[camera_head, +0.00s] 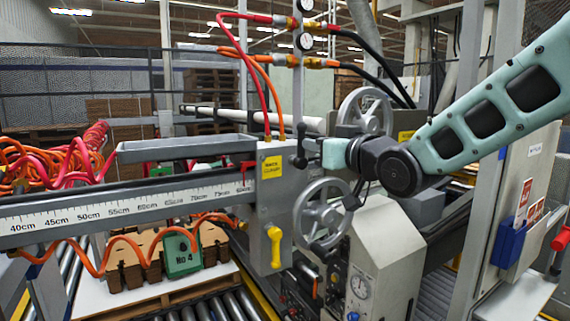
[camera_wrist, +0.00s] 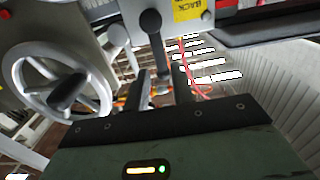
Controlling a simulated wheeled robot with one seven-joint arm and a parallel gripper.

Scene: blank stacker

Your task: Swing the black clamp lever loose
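The black clamp lever (camera_head: 300,148) is on the grey carriage at the near end of the ruler beam, just left of my gripper in the head view. In the wrist view the black lever (camera_wrist: 156,50) hangs from a round black pivot, its lower end between my fingers. My gripper (camera_wrist: 160,88) is open, with a dark finger on each side of that end; I cannot tell whether either touches it. In the head view my gripper (camera_head: 314,149) reaches in from the right, its fingers small and partly lost against the carriage.
A grey handwheel (camera_head: 322,214) is just below my gripper; it shows at left in the wrist view (camera_wrist: 52,82). Another handwheel (camera_head: 366,112) stands behind. A yellow handle (camera_head: 275,246) hangs on the carriage front. Red and orange hoses (camera_head: 262,85) run above. A grey machine housing (camera_head: 385,250) is below my arm.

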